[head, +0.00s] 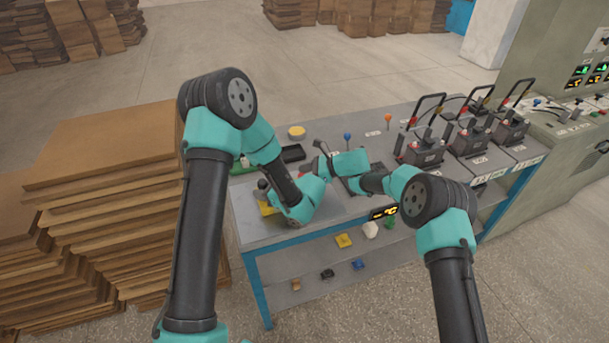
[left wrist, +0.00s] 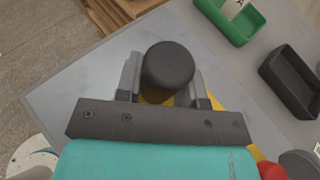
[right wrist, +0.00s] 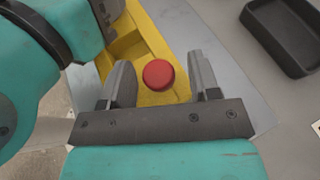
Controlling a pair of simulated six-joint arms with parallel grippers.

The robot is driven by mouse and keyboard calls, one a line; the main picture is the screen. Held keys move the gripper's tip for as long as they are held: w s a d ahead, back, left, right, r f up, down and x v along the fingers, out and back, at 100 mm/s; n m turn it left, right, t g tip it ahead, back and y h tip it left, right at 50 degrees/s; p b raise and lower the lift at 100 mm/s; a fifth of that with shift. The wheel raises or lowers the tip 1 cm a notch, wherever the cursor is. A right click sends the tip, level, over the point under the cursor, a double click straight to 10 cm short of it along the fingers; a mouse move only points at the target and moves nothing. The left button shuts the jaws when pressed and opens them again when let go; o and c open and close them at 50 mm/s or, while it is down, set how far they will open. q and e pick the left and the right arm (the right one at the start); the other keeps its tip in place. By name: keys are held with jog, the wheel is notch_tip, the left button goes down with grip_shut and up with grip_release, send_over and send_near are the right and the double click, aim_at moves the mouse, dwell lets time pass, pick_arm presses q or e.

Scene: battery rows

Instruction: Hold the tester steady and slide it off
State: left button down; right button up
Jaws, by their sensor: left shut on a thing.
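The yellow tester (head: 268,208) lies on the near left part of the grey bench, mostly hidden by my left wrist in the head view. My left gripper (head: 264,190) is shut on its round black knob (left wrist: 168,65), with one finger on each side. The tester's yellow body (right wrist: 152,38) shows in the right wrist view with a round red knob (right wrist: 158,75). My right gripper (right wrist: 160,88) is open, its fingers on either side of the red knob with gaps to both. In the head view my right gripper is partly hidden by the arms.
A black tray (head: 293,153) and a green tray (left wrist: 240,20) lie beyond the tester. A yellow disc (head: 297,132) is farther back. Several dark devices with red handles (head: 425,150) stand at the right. Small items lie on the lower shelf (head: 310,270). Stacked boards (head: 110,150) stand left.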

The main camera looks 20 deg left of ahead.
jog(key=v, duration=1.2)
dwell(0.3)
pick_arm(q)
jog(key=c, duration=0.7)
grip_release()
jog(key=shift+o, duration=0.2)
jog(key=v, duration=1.2)
jog(key=shift+f, duration=0.1)
